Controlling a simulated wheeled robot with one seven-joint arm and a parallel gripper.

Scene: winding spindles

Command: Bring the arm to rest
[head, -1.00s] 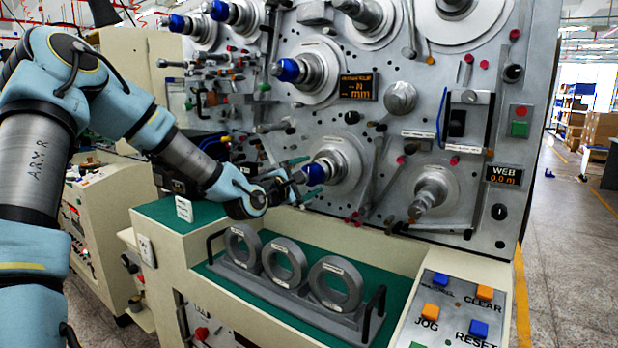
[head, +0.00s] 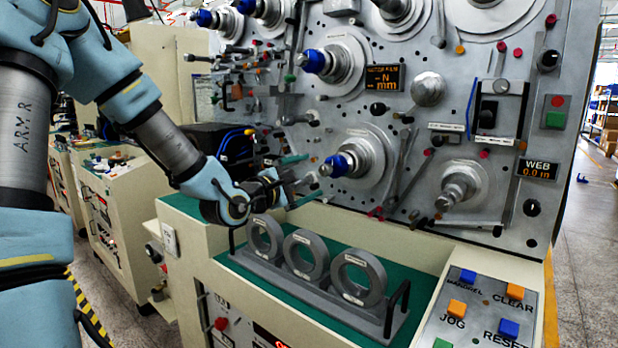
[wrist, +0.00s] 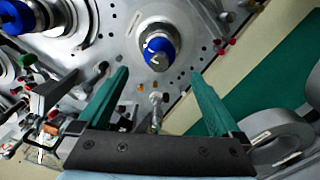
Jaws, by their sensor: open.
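My arm, with blue covers and grey links, reaches in from the left in the head view. My gripper (head: 303,180) has green fingers and sits in front of the machine panel (head: 405,125), left of a blue-tipped spindle (head: 338,165). In the wrist view my gripper (wrist: 160,95) is open with nothing between its fingers. The blue-tipped spindle (wrist: 158,52) shows beyond the fingertips, apart from them.
A grey rack (head: 290,285) with three rings stands on the green shelf below my gripper. Black handles rise at its ends. A button panel (head: 482,310) is at lower right. More spindles stick out of the panel above. Open floor lies at far right.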

